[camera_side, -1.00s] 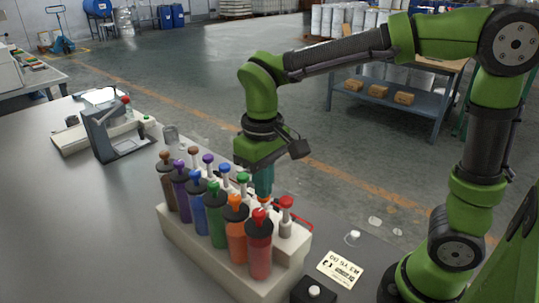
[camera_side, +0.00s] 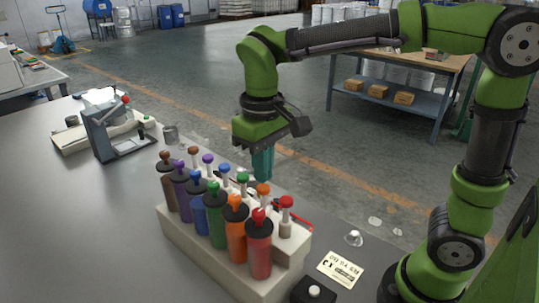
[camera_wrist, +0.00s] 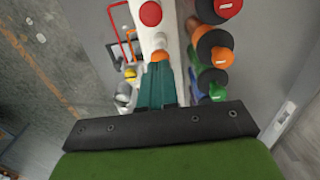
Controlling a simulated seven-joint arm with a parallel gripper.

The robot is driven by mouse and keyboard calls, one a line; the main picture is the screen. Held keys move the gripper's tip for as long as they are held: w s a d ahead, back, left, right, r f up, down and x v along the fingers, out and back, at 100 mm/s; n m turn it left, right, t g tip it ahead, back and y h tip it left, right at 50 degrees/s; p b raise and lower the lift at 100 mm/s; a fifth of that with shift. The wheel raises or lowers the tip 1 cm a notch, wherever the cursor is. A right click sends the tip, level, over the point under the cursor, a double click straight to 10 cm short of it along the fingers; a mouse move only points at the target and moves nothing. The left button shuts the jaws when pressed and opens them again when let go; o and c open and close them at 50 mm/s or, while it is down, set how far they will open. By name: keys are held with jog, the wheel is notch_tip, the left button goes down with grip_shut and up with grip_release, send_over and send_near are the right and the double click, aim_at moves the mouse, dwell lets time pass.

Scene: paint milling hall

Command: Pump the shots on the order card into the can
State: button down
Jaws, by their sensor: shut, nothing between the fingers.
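A pale rack (camera_side: 200,262) holds two rows of colour pumps, with brown, purple, blue, green, orange and red tops. My gripper (camera_side: 263,176) is shut and empty, pointing down just above the back row near the orange pump head (camera_side: 263,190). In the wrist view, the teal fingers (camera_wrist: 157,80) are close together beside the orange head (camera_wrist: 160,55); the red pump head (camera_wrist: 150,13) lies beyond. The order card (camera_side: 341,268) lies right of the rack; its marks are too small to read surely. A small grey can (camera_side: 171,134) stands behind the rack.
A black box with a white button (camera_side: 314,291) sits by the card, and a small white-topped item (camera_side: 354,238) stands behind it. A grey press-like stand (camera_side: 118,130) with a red knob is at the left. The table's left part is clear.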

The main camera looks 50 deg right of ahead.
aim_at(263, 187)
dwell(0.4)
jog(key=shift+f, duration=1.8)
jog(key=shift+r, duration=1.8)
jog(key=shift+r, duration=0.15)
jog(key=shift+r, duration=2.4)
